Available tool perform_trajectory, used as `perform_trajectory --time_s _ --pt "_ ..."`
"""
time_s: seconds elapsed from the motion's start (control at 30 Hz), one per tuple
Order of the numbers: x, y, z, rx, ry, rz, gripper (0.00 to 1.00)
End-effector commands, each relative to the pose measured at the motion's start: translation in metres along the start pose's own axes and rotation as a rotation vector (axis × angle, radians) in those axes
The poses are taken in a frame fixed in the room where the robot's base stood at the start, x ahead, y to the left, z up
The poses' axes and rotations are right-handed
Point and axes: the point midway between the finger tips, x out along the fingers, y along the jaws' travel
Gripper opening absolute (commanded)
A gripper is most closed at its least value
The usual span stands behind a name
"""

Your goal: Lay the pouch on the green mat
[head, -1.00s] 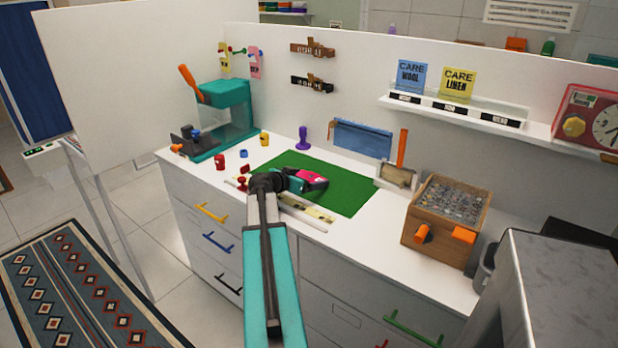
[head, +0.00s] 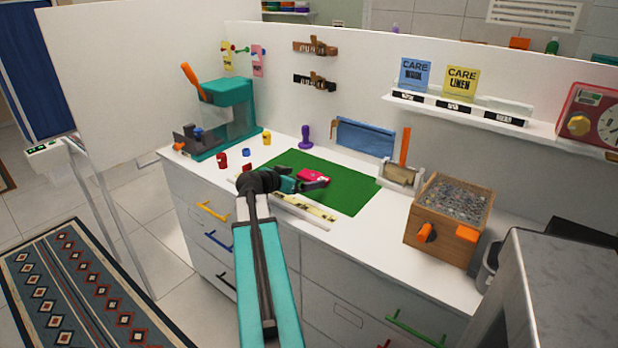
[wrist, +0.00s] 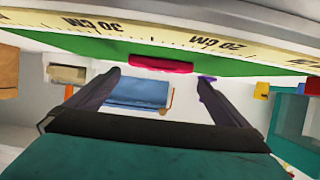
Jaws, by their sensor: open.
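The pink-red pouch (head: 311,175) lies on the green mat (head: 350,195), near the mat's middle. My gripper (head: 314,185) is at the front side of the pouch, low over the mat, with its jaws open. In the wrist view, which is upside down, the pouch (wrist: 161,64) shows as a flat pink strip against the green mat (wrist: 60,48). It lies beyond the spread fingertips of my gripper (wrist: 158,77), and nothing is held. Part of the pouch's near side is hidden by the gripper in the head view.
A yellow ruler (head: 308,208) runs along the mat's front edge. A purple stamp (head: 305,138) stands behind the mat. A blue cloth (head: 364,138) hangs at the back wall. A wooden box (head: 440,225) stands to the right. The mat's right part is clear.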

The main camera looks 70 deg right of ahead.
Motion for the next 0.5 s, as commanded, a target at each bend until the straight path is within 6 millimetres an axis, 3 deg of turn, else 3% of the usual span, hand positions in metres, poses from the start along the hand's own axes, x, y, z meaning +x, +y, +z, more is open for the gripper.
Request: perform_trajectory --time_s 0.3,0.5 --pt "-0.048 0.0 0.001 0.001 0.0 -0.002 1.0" --pt "-0.064 0.0 0.001 0.001 0.0 -0.001 1.0"
